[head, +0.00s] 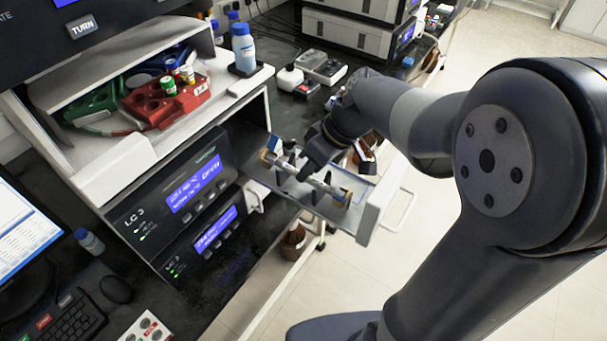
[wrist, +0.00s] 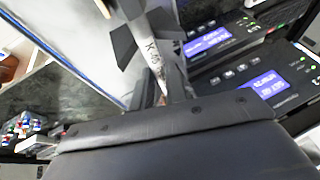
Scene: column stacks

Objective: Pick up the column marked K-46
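The drawer tray (head: 375,213) is pulled out from the stack, and a slim silver column (head: 322,185) lies across it with tan bands near its ends. My gripper (head: 300,170) is down at the middle of this column. In the wrist view the column (wrist: 153,57) runs between dark finger-like shapes close on both sides. Its marking begins with "K-"; the digits are small and blurred, though they could read 46. I cannot tell whether the fingers press on it. My gripper's dark body hides the column's near part in the wrist view.
The LC 3 units (head: 195,190) with blue screens stand left of the drawer. Brown bottles stand behind and below the tray. The floor at the right is clear.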

